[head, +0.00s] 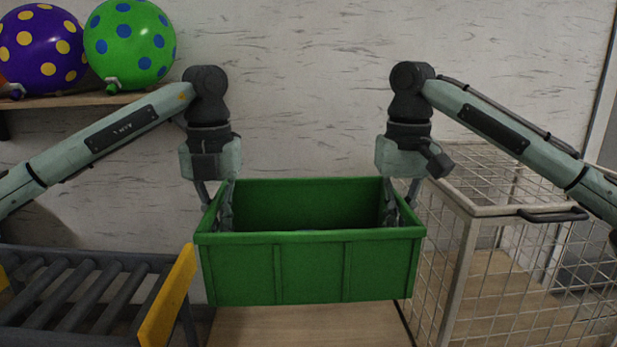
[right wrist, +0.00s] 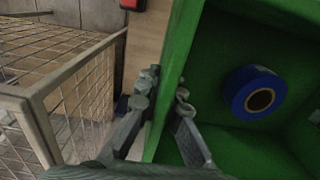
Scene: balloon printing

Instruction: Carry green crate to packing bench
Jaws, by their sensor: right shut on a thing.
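The green crate (head: 310,268) is in the middle of the head view, level and upright, held between my two arms. My left gripper (head: 222,208) straddles its left wall, one finger outside and one inside. My right gripper (head: 400,208) is shut on its right wall; the right wrist view shows that wall between the fingers (right wrist: 165,100). Inside the crate lies a blue roll (right wrist: 257,92) with a tan core, hidden from the head view by the front wall. A wooden surface (head: 305,328) lies below the crate; I cannot tell whether it is the packing bench.
A roller conveyor (head: 85,295) with a yellow end plate (head: 167,300) stands close at left. A wire cage (head: 510,255) stands close at right. A shelf (head: 75,101) at upper left holds a purple balloon (head: 42,48) and a green balloon (head: 130,42).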

